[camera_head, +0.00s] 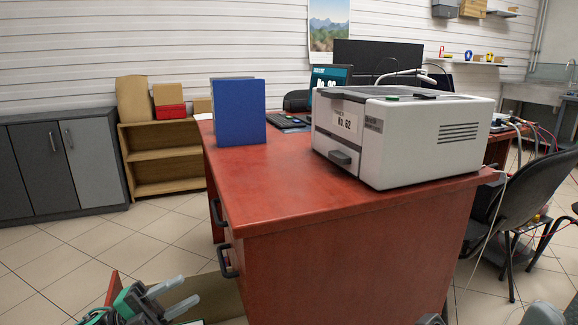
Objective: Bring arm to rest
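My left gripper (190,291) comes in at the bottom left, low beside the near end of the red desk. Its two pale grey fingers are apart, with nothing seen between them. It is in front of an open brown box (222,297) on the floor, whose inside is mostly hidden. Small grey parts show at the bottom edge on the right, but no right gripper fingers can be made out. No coolant hose can be clearly made out.
The red desk (262,190) fills the middle, with a white machine (425,140) and a blue binder (238,112) on top. A black chair (535,185) and cables stand at the right. Tiled floor (130,238) is clear at the left, before grey cabinets (62,160).

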